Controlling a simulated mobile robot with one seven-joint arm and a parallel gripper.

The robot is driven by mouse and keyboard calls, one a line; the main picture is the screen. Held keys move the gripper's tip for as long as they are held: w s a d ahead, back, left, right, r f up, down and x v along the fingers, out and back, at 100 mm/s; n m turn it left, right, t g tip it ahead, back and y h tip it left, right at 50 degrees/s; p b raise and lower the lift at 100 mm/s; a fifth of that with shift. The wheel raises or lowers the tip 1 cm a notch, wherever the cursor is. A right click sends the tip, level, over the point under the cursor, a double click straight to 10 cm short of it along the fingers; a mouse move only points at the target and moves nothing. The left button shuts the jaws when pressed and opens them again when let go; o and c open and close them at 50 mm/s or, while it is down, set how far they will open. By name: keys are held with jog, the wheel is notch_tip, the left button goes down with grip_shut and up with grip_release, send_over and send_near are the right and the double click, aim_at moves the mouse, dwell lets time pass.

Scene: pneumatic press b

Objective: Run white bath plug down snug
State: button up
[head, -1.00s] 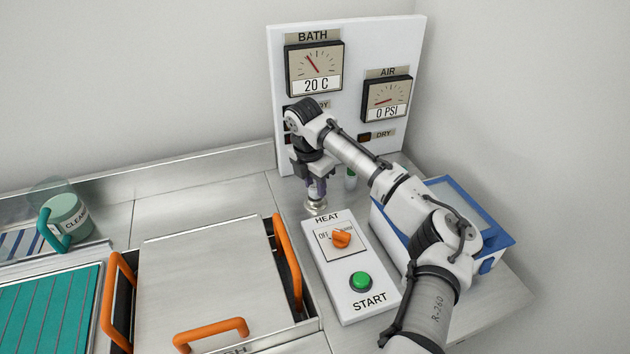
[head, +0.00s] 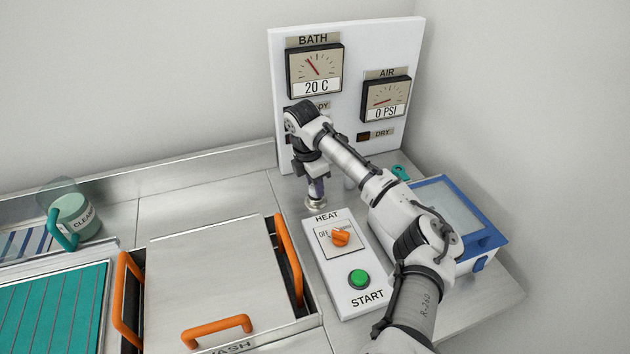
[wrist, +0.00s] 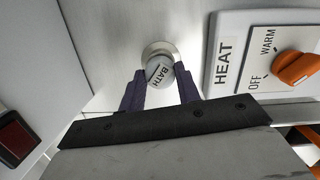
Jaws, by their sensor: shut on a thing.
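The white bath plug (wrist: 159,71), a pale round cap lettered BATH, sits over a round metal collar (wrist: 160,49) on the steel worktop. My gripper (wrist: 160,82) is shut on the plug, with one dark finger on each side of it. In the head view my gripper (head: 316,188) points down over the collar (head: 316,204), just behind the HEAT panel. My fingers mostly hide the plug there. I cannot tell how far down the plug sits.
The HEAT panel (head: 324,258), with its orange knob (head: 340,238) and green START button (head: 358,279), stands close in front. A gauge board (head: 356,68) rises behind. A blue-and-white box (head: 468,222) is at right. A lidded wash tank (head: 215,270) with orange handles is at left.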

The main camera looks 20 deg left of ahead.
jog(key=shift+r+m+p, duration=0.2)
jog(key=shift+m+p, duration=0.2)
jog(key=shift+f, duration=0.2)
jog(key=shift+a+r+m+p, duration=0.1)
jog(key=shift+r+m+p, duration=0.1)
jog(key=shift+m+p, duration=0.65)
jog(key=shift+f+m, duration=0.2)
jog(key=shift+m, duration=0.05)
